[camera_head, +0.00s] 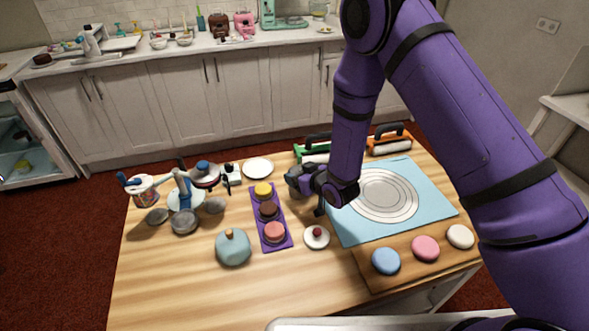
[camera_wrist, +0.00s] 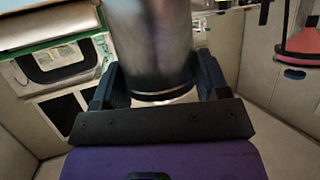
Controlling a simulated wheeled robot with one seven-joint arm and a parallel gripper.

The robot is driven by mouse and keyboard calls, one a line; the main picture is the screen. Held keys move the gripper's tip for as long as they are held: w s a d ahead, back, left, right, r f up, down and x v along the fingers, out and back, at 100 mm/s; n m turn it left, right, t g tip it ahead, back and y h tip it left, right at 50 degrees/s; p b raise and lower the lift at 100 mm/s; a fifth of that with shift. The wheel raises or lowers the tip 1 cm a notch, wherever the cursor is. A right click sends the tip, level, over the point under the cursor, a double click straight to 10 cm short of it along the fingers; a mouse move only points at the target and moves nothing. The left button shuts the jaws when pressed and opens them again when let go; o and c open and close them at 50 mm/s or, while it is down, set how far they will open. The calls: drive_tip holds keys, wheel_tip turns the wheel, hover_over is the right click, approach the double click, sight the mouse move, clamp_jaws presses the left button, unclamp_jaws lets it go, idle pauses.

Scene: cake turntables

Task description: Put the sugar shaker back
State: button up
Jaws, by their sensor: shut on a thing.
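The sugar shaker (camera_wrist: 150,45) is a dark silver metal cylinder with a ring near its lower end in the wrist view. My gripper (camera_wrist: 156,82) is shut on it, with one dark finger on each side. The far end of the shaker runs out of the top of the picture. In the head view my gripper (camera_head: 308,181) is over the wooden table, between the purple tray and the blue mat. I cannot clearly tell the shaker from the dark gripper there.
The purple tray (camera_head: 281,246) holds three small cakes. A small plate with a red-topped item (camera_head: 317,237), a teal domed object (camera_head: 233,247) and a wooden board (camera_head: 385,283) with coloured discs stand nearby. The front left tabletop is clear.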

drive_tip(key=shift+f, duration=0.25)
drive_tip(key=o, duration=1.1)
drive_tip(key=shift+c, duration=0.2)
drive_tip(key=shift+r, duration=0.1)
